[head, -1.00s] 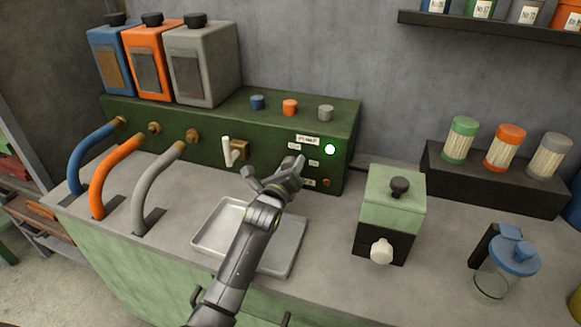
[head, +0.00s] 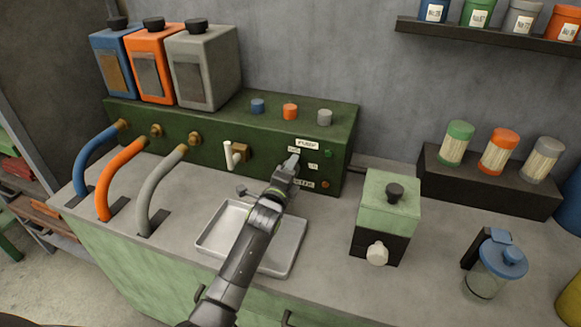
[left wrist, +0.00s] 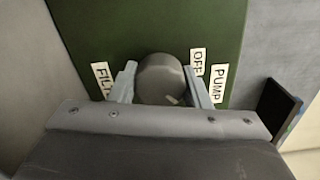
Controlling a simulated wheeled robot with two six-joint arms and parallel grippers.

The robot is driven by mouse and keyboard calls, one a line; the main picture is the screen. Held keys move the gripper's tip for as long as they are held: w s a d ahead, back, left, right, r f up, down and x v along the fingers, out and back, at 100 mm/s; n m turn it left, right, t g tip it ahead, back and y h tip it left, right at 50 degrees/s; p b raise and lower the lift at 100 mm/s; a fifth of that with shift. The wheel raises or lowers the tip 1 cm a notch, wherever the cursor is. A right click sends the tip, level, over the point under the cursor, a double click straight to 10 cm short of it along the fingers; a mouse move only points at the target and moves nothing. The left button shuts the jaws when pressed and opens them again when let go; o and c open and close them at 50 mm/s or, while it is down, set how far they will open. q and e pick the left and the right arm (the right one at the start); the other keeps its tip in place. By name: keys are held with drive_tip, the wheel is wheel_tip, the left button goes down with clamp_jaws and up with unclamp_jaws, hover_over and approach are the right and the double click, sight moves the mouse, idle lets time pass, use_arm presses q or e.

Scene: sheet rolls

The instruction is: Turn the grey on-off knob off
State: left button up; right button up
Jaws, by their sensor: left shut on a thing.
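The grey on-off knob (left wrist: 160,78) sits on the green panel (left wrist: 130,30) in the left wrist view, with a pale pointer mark on its lower right. My left gripper (left wrist: 162,88) has a finger on each side of the knob and is shut on it. An OFF label (left wrist: 197,62) and a PUMP label (left wrist: 218,82) are right of the knob. In the head view my left gripper (head: 290,168) reaches the front of the green pump box (head: 215,125) and hides the knob. The round lamp (head: 328,154) on the box is dark green, unlit. My right gripper is not in view.
A shallow metal tray (head: 212,240) lies under my left arm. A white lever tap (head: 228,155) is left of the gripper. A green and black grinder-like box (head: 385,215) and a blue-lidded jar (head: 490,278) stand to the right.

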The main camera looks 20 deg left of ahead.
use_arm(q)
drive_tip(key=n, duration=0.4)
drive_tip(key=shift+n, duration=0.3)
drive_tip(key=shift+f+n, duration=0.1)
drive_tip(key=shift+n, duration=2.4)
drive_tip(key=o, duration=1)
drive_tip(key=shift+s, duration=0.1)
drive_tip(key=s, duration=1)
drive_tip(key=shift+s+a, duration=0.2)
drive_tip(key=shift+s, duration=0.75)
